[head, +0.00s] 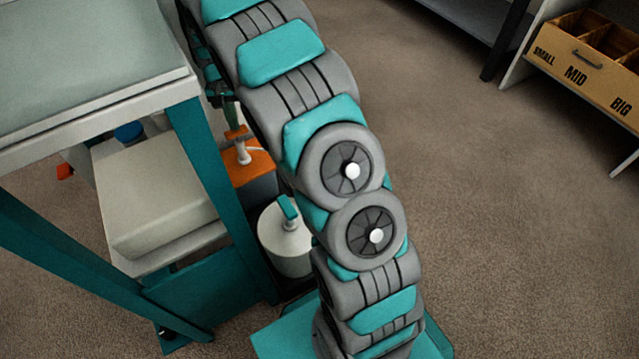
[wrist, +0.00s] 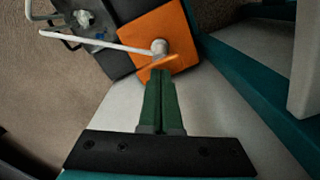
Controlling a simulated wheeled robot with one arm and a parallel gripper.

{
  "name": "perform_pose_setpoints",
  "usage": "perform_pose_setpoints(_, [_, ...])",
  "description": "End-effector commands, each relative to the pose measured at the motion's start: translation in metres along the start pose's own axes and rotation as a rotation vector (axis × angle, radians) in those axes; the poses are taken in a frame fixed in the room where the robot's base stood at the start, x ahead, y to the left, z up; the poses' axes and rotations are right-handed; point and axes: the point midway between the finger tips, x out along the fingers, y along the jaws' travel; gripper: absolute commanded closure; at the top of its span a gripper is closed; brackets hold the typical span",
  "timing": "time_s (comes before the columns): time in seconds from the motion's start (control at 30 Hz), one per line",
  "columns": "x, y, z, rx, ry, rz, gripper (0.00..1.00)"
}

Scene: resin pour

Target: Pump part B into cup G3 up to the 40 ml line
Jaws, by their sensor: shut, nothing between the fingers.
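An orange container (head: 250,168) with a white pump neck and orange pump head (head: 237,132) stands beside the table leg; in the wrist view the orange container (wrist: 180,35) shows from above. A white container (head: 287,245) with a teal pump head (head: 287,208) stands in front of it. No label tells which holds part B. My gripper (wrist: 160,72) is shut and empty, its green fingertips at the orange pump head; whether they touch it is unclear. A clear, cup-like thing (wrist: 84,18) sits left of the pump; I cannot read a mark, line or level on it.
A thin white tube (wrist: 95,42) runs left from the pump. A table (head: 90,60) with teal legs and a pale box (head: 150,200) under it stand to the left. A wooden bin (head: 590,65) marked SMALL, MID, BIG is at upper right.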

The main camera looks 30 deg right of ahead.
Motion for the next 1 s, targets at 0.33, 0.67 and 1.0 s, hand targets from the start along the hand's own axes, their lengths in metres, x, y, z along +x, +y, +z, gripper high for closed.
perform_pose_setpoints(0.33, [0.008, 0.000, 0.000, 0.000, -0.002, 0.001, 1.00])
perform_pose_setpoints(0.67, [0.016, 0.000, 0.001, 0.000, -0.002, 0.001, 1.00])
perform_pose_setpoints(1.0, [0.005, 0.000, 0.000, 0.000, 0.001, -0.001, 1.00])
